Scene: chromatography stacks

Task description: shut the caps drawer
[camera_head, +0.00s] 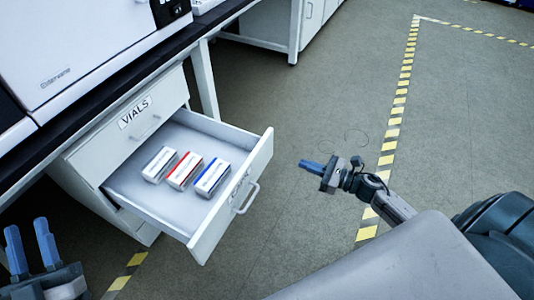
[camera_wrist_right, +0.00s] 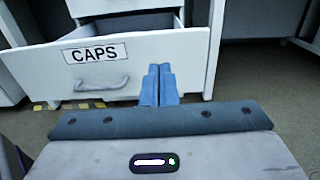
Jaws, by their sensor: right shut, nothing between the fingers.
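The caps drawer (camera_head: 150,200) is pulled out of the white cabinet in the head view. Three small boxes lie in it, with white (camera_head: 159,164), red (camera_head: 185,170) and blue (camera_head: 212,177) markings. Its front shows a CAPS label and a bar handle in the right wrist view (camera_wrist_right: 190,60). My right gripper (camera_head: 302,164) is shut and empty, out in front of the drawer front, with a visible gap. In the wrist view its fingers (camera_wrist_right: 158,70) overlap the front, right of the handle. My left gripper (camera_head: 29,236) is open and empty at the lower left.
A shut drawer labelled VIALS (camera_head: 130,118) sits above the caps drawer. The dark-topped bench (camera_head: 90,88) carries a white instrument (camera_head: 75,40). Open floor (camera_head: 330,100) with yellow-black tape (camera_head: 400,100) lies to the right.

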